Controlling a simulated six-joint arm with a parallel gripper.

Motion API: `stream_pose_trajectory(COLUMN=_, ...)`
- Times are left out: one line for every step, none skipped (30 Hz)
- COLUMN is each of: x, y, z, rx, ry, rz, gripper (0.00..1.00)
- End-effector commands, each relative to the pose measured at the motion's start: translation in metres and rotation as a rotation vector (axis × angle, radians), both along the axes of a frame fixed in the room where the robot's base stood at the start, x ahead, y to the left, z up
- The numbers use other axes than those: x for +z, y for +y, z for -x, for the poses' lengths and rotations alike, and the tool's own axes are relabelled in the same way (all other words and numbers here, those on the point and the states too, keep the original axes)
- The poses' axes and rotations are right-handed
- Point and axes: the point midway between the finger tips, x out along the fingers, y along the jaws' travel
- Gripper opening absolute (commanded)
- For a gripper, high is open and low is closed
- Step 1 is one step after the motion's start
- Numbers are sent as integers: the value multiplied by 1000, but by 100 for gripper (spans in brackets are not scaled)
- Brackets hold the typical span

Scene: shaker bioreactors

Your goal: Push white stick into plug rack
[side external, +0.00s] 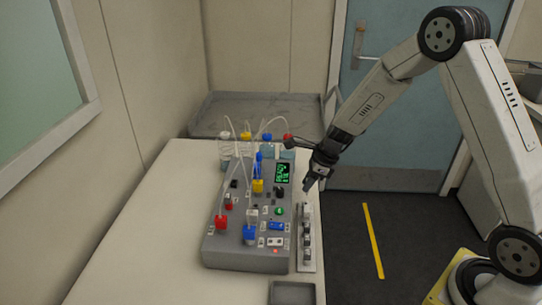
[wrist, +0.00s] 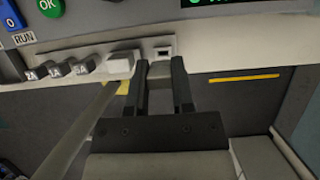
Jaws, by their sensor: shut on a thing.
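The plug rack (side external: 308,262) is a narrow pale strip with several small plugs, on the right of the grey bioreactor unit. My gripper (side external: 309,186) is at the rack's far end. In the wrist view my gripper (wrist: 160,70) is shut on a short, pale piece, seemingly the white stick (wrist: 160,73). It lies between the fingers, close to the rack; whether its tip touches or enters a socket is unclear.
Plugs marked 2A, 1A and 5A (wrist: 57,70) and a white block (wrist: 120,65) sit left of my fingers. The bioreactor unit (side external: 240,262) has tubes and coloured caps. The table's right edge is close to the rack. A small grey tray (side external: 292,293) lies at the front.

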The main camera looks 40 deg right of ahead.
Motion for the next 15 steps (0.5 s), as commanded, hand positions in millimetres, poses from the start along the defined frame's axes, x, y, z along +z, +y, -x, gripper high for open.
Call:
stream_pose_trajectory(x=-3, y=0, z=0, rx=0, ry=1, rz=0, gripper=0)
stream_pose_trajectory(x=-4, y=0, z=0, rx=1, ry=0, rz=1, gripper=0)
stream_pose_trajectory(x=-7, y=0, z=0, rx=1, ry=0, rz=1, gripper=0)
stream_pose_trajectory(x=-9, y=0, z=0, rx=0, ry=1, rz=1, gripper=0)
stream_pose_trajectory(x=-10, y=0, z=0, rx=-1, ry=2, rz=1, gripper=0)
stream_pose_trajectory(x=-13, y=0, z=0, rx=-1, ry=0, rz=1, gripper=0)
stream_pose_trajectory(x=-14, y=0, z=0, rx=0, ry=0, rz=1, gripper=0)
stream_pose_trajectory(x=-16, y=0, z=0, rx=1, ry=0, rz=2, gripper=0)
stream_pose_trajectory(x=-18, y=0, z=0, rx=0, ry=0, rz=1, gripper=0)
stream_pose_trajectory(x=-20, y=0, z=0, rx=0, ry=1, rz=1, gripper=0)
stream_pose_trajectory(x=-21, y=0, z=0, rx=-1, ry=1, rz=0, gripper=0)
stream_pose_trajectory(x=-24, y=0, z=0, rx=0, ry=1, rz=1, gripper=0)
stream_pose_trajectory(x=-25, y=0, z=0, rx=1, ry=0, rz=1, gripper=0)
stream_pose_trajectory(x=-27, y=0, z=0, rx=1, ry=1, rz=2, gripper=0)
stream_pose_trajectory(x=-29, y=0, z=0, rx=0, ry=1, rz=2, gripper=0)
